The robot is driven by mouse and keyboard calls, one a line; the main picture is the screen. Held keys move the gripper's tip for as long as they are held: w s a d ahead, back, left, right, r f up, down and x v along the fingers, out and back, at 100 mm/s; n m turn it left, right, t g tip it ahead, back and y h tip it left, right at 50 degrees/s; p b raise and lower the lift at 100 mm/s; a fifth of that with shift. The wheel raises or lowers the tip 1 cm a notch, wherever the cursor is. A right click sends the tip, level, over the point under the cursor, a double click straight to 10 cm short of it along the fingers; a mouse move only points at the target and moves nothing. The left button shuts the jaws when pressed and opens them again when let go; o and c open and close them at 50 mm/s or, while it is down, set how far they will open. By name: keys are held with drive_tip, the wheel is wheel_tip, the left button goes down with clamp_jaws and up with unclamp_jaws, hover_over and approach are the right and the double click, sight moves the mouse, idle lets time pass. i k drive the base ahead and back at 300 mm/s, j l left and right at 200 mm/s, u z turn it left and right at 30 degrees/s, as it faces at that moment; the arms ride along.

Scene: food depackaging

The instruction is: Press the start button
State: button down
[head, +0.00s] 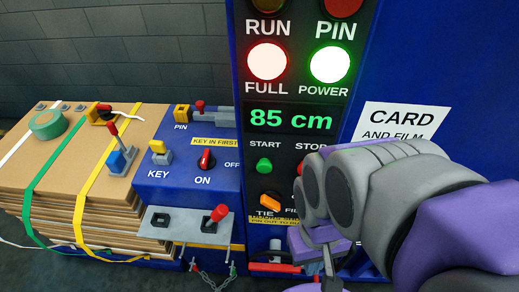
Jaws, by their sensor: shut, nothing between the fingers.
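The green start button (264,166) sits on the black control panel (285,143), under the word START. My gripper (322,262) is at the lower right of the head view, below and to the right of the button and apart from it in the picture. Its fingers are shut and hold nothing. My arm covers the stop button and part of the panel's right side.
The display (291,119) reads 85 cm, below lit FULL (267,62) and POWER (330,65) lamps. An orange TIE selector (269,199) is below the button. A red ON/OFF switch (206,160) and yellow key (160,151) are left, beside strapped cardboard (60,165).

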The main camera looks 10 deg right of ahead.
sight(264, 167)
drive_tip(key=k+j+z, duration=0.15)
drive_tip(key=k+j, duration=0.25)
drive_tip(key=k+j+z, duration=0.2)
drive_tip(key=k, duration=0.25)
drive_tip(key=k+j+z, duration=0.15)
drive_tip(key=k+j, duration=0.2)
drive_tip(key=k, duration=0.1)
